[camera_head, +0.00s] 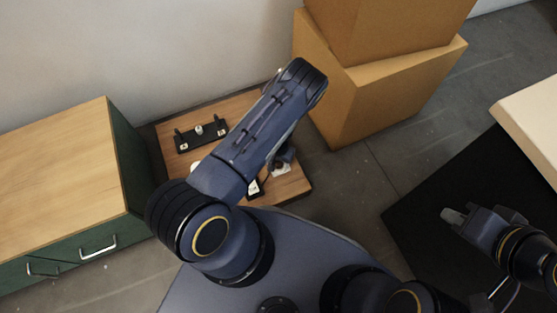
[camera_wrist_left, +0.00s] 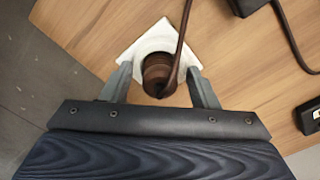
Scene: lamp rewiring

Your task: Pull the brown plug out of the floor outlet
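The brown plug (camera_wrist_left: 159,74) sits in the white floor outlet (camera_wrist_left: 132,52) in the left wrist view, with a brown cord (camera_wrist_left: 184,25) running up from it. My left gripper (camera_wrist_left: 160,88) is open, its two fingers on either side of the plug with visible gaps to it. In the head view the white outlet (camera_head: 281,170) shows partly under my left gripper (camera_head: 283,160), and my left arm hides much of the area; the plug is not clear there. My right gripper (camera_head: 452,215) is far to the right, over a black mat, away from the outlet; its finger opening is unclear.
The outlet is on a wooden board (camera_head: 295,187). A black strip with small parts (camera_head: 201,135) lies on its far left. Dark corded pieces (camera_wrist_left: 317,116) lie nearby. A green cabinet (camera_head: 125,160) stands left, stacked cardboard boxes (camera_head: 385,90) behind right, and a black mat (camera_head: 430,205) right.

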